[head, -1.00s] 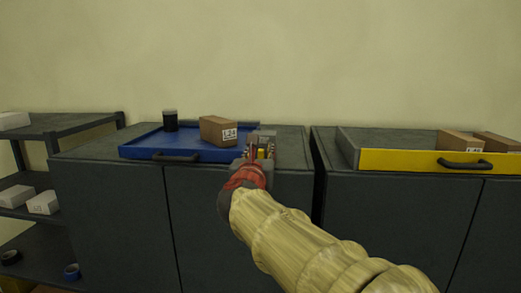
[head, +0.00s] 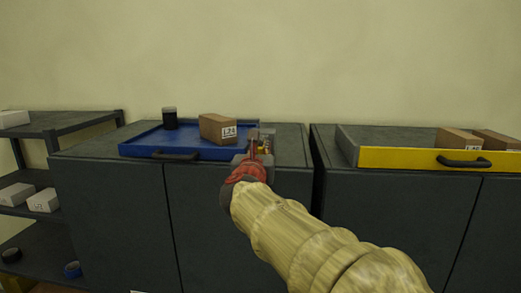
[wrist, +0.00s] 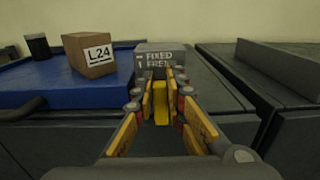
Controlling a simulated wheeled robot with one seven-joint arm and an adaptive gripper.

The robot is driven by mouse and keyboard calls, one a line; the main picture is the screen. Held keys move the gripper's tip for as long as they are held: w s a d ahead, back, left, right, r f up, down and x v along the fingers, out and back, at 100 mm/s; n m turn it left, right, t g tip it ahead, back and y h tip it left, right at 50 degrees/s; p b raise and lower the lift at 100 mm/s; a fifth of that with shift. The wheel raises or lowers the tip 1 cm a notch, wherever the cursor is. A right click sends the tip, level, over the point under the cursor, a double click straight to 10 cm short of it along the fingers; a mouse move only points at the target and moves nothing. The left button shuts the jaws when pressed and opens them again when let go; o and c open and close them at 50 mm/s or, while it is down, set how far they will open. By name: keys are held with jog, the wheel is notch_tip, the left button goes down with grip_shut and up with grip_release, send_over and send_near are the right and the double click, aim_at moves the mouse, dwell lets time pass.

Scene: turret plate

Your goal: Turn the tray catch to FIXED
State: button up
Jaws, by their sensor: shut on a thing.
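The tray catch is a grey block (wrist: 158,56) with the words FIXED and FREE on it, in the wrist view, at the right side of the blue tray (wrist: 50,92). Its yellow lever (wrist: 160,103) stands upright between my fingers. My gripper (wrist: 162,98) is shut on the yellow lever. In the head view my gripper (head: 260,146) is at the tray's right end and hides most of the catch. Which word the lever points to cannot be told.
A box labelled L24 (head: 217,129) and a dark cup (head: 169,119) stand on the blue tray, left of my gripper. A yellow-fronted tray (head: 410,160) with boxes is on the right cabinet. A shelf (head: 60,125) stands at far left.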

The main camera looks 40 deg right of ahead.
jog(key=shift+f+m+b, duration=0.1)
jog(key=shift+m+b, duration=0.2)
jog(key=shift+b, duration=0.3)
grip_shut()
jog(key=shift+s+d+f+m+b, duration=0.3)
jog(key=shift+f+m+b, duration=0.1)
jog(key=shift+m+b, duration=2.9)
jog(key=shift+s+d+f+m+b, duration=0.35)
jog(key=shift+m+b, duration=2.1)
jog(key=shift+b, duration=1.7)
jog(key=shift+s+d+f+m+b, duration=0.25)
jog(key=shift+f+m+b, duration=0.25)
jog(key=shift+m+b, duration=2.8)
jog(key=shift+a+n+b, duration=0.1)
jog(key=shift+n+b, duration=0.15)
jog(key=shift+b, duration=0.3)
jog(key=o, duration=0.8)
grip_release()
